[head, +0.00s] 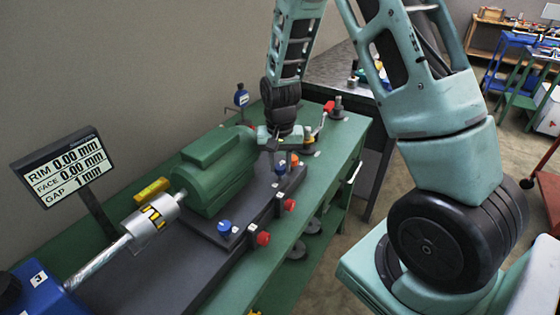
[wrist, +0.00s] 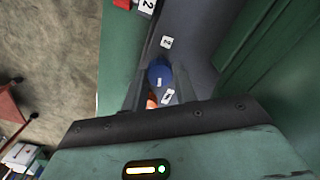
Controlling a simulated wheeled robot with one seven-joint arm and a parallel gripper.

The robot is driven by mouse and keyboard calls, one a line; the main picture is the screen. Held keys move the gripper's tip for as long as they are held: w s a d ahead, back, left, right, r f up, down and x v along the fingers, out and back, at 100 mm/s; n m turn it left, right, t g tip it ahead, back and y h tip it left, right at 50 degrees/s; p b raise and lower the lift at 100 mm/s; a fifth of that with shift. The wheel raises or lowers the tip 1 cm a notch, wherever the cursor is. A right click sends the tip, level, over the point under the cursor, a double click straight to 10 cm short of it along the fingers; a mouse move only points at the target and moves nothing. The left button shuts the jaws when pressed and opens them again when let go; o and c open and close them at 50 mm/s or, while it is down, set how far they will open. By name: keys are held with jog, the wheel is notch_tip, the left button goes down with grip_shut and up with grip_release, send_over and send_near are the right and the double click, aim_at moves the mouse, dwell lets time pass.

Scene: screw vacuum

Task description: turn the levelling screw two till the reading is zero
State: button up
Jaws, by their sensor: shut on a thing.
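My gripper (head: 277,150) reaches down over the far end of the dark base plate. In the wrist view its two fingers (wrist: 160,82) are closed about a blue knob (wrist: 158,70), which I take as levelling screw two; a tag reading 2 (wrist: 166,42) lies just beyond. The knob also shows in the head view (head: 280,168), just below the fingers. An orange piece (wrist: 151,101) shows nearer the palm, partly hidden. The display (head: 65,170) reads RIM 0.00 mm, FACE 0.00 mm, GAP 1 mm.
The green motor (head: 215,170) stands left of my gripper. Another blue knob (head: 224,227) and red side knobs (head: 263,238) (head: 290,204) line the plate's near side. A blue dial-like item (head: 241,97) stands behind.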

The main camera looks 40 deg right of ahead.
aim_at(280, 166)
jog(key=shift+m, duration=0.6)
jog(key=o, duration=1)
jog(key=shift+r, duration=0.1)
notch_tip(280, 166, up, 17)
jog(key=shift+r, duration=0.15)
